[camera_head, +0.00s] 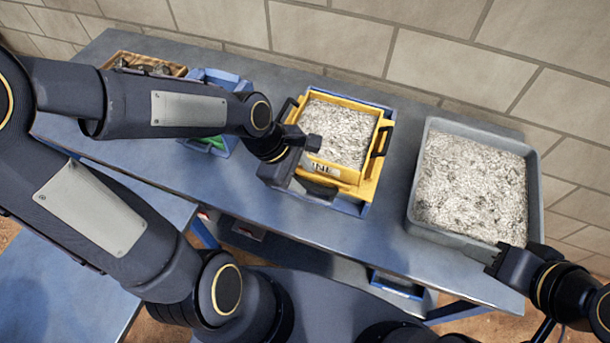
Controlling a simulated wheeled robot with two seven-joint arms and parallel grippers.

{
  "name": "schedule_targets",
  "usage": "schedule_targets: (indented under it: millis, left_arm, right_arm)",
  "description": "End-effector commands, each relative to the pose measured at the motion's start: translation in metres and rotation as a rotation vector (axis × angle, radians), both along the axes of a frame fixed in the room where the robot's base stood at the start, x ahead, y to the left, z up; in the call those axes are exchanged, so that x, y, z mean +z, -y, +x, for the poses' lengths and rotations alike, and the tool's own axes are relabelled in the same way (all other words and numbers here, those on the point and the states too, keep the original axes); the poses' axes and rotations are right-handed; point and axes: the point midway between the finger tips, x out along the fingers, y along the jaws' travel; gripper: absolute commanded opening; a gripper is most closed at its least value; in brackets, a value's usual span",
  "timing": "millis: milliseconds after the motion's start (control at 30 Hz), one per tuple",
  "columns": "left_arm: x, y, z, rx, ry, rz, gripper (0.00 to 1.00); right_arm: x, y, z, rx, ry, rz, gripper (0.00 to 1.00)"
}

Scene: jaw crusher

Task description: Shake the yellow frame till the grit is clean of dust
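The yellow frame (365,186) holds pale, speckled grit (338,131) and sits over a blue tray (350,208) on the table. It has dark handles on its left and right sides. My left gripper (300,153) is at the frame's front left corner, with one dark finger reaching over the grit's edge. The arm hides part of that corner, and I cannot tell whether the fingers close on anything. My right gripper (497,264) is at the front right corner of the grey tray (412,192), apart from the yellow frame; its finger gap is not clear.
The grey tray holds similar speckled grit. A blue bin (234,79) with something green and a brown crate (118,57) of dark lumps stand at the back left, partly behind my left arm. A brick wall runs behind the blue table (385,240). Table is clear between frame and grey tray.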

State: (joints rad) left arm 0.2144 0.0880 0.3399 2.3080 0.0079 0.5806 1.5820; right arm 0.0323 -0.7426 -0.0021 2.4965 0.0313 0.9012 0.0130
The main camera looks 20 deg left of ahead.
Motion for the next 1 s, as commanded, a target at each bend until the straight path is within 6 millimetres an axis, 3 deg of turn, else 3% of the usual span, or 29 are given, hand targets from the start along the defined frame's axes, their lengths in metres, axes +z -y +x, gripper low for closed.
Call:
schedule_targets:
  millis: [100,333,767,1000]
  left_arm:
    - [0.022,-0.009,-0.002,0.006,0.006,0.001,0.38]
    - [0.049,-0.021,-0.008,0.002,0.003,-0.001,0.38]
    - [0.055,-0.022,-0.008,-0.001,-0.009,-0.005,0.38]
    - [0.059,-0.019,0.016,-0.014,-0.249,-0.030,0.38]
  right_arm:
    - [0.004,0.000,0.000,0.000,0.000,0.000,0.36]
    - [0.006,0.000,0.000,0.000,0.000,0.000,0.36]
    - [0.007,0.000,0.000,0.000,0.000,0.000,0.36]
    - [0.023,0.000,0.000,0.000,0.000,0.000,0.36]
